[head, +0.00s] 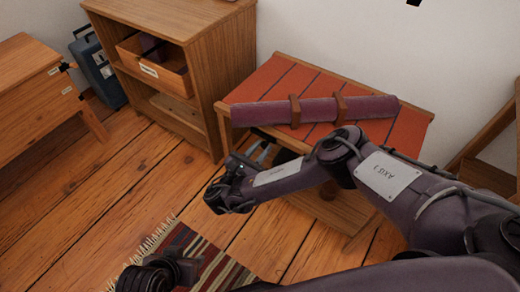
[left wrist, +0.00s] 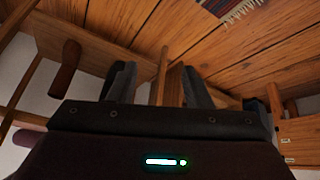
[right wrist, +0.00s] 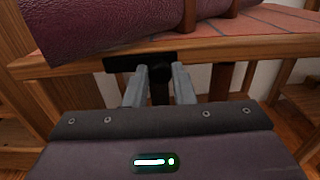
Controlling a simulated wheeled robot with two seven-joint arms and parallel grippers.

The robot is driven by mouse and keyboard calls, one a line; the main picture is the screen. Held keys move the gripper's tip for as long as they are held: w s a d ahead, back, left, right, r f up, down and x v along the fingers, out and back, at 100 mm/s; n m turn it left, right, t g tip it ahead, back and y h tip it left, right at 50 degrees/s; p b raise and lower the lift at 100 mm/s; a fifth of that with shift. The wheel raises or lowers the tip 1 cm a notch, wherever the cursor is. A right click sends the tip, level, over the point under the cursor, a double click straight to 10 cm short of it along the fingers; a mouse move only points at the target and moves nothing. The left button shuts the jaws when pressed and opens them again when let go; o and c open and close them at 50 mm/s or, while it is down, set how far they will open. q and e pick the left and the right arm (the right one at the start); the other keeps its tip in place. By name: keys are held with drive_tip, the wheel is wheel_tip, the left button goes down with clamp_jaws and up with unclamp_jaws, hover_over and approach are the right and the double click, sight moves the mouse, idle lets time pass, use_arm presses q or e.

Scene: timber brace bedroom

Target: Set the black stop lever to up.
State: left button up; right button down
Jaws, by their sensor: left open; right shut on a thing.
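The black stop lever (right wrist: 160,88) shows in the right wrist view, under the front edge of the small table (right wrist: 245,47). It hangs from a black mount (right wrist: 130,62) on that edge. My right gripper (right wrist: 159,88) is shut on the lever, with one grey finger on each side of it. In the head view my right gripper (head: 258,155) is at the table's left front, and the lever is hard to make out there. My left gripper (left wrist: 158,85) is open and empty in the left wrist view; in the head view part of it (head: 160,272) shows low, over the rug.
A purple roll (head: 365,108) held by brown straps lies on the table's red slatted top (head: 275,80). A wooden shelf unit (head: 215,65) with a drawer stands close on the left. A striped rug (head: 225,275) lies in front; open floor (head: 110,190) is to the left.

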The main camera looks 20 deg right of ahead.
drive_tip(key=shift+r, duration=0.15)
use_arm(q)
drive_tip(key=s+a+n+g+y+p, duration=0.1)
drive_tip(key=s+a+g+y+p, duration=0.1)
drive_tip(key=a+p, duration=0.4)
drive_tip(key=shift+s+a+r+g, duration=0.3)
drive_tip(key=shift+r+g, duration=0.1)
drive_tip(key=shift+g, duration=0.5)
use_arm(e)
drive_tip(key=shift+w+a+r+n, duration=0.2)
drive_tip(key=shift+r+n, duration=0.4)
drive_tip(key=shift+n, duration=0.6)
drive_tip(key=shift+w+a+r+n, duration=0.15)
drive_tip(key=shift+r+n, duration=0.45)
drive_tip(key=shift+n, duration=0.6)
drive_tip(key=shift+w+a+r+n, duration=0.15)
drive_tip(key=shift+r+n, duration=0.45)
drive_tip(key=shift+n, duration=0.6)
drive_tip(key=shift+d, duration=0.1)
